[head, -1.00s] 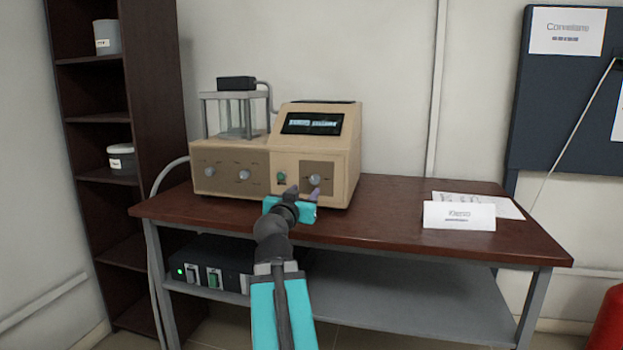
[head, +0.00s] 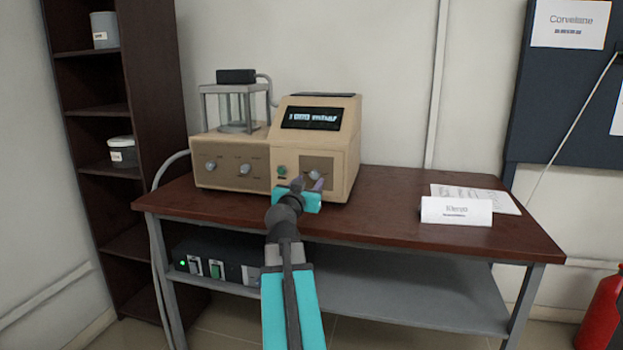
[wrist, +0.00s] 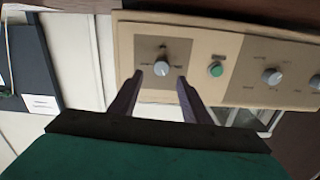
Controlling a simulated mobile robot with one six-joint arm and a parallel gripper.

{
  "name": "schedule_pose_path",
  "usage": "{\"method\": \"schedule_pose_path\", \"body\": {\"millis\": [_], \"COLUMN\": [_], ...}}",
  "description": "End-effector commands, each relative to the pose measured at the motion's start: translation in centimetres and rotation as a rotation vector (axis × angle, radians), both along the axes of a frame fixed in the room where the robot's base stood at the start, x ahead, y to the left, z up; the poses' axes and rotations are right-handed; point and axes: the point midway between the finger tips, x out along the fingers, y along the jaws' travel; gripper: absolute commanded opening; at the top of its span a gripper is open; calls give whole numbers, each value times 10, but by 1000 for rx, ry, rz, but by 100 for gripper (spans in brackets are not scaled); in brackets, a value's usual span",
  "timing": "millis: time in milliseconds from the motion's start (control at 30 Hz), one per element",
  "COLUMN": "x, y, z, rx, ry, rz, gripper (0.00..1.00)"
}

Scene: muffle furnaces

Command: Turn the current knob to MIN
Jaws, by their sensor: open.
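The beige device (head: 342,168) stands on the table with a dark display on its sloped face. A grey knob (wrist: 162,68) sits on its right-hand panel in the head view, partly behind my gripper there (head: 314,174). Two more grey knobs, on the left panel, show in the head view (head: 211,165) (head: 244,169). The labels are too small to read, so I cannot tell which knob is the current knob. My gripper (head: 308,184) is open in front of the right panel. In the wrist view, its fingertips (wrist: 160,77) lie on either side of the grey knob; contact is not clear.
A green button (wrist: 216,69) is close beside the knob. A glass-walled chamber (head: 236,108) stands on the device's left part. A white card (head: 456,211) and paper lie at the table's right. The brown tabletop (head: 380,205) between is clear.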

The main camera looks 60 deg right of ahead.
Motion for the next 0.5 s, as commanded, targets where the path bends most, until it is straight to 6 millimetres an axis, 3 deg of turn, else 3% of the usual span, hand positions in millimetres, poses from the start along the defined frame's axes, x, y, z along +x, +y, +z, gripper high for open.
{"method": "schedule_pose_path", "body": {"millis": [500], "x": [15], "y": [-44], "z": [1], "rx": [0], "ry": [0], "rz": [1], "gripper": [43]}}
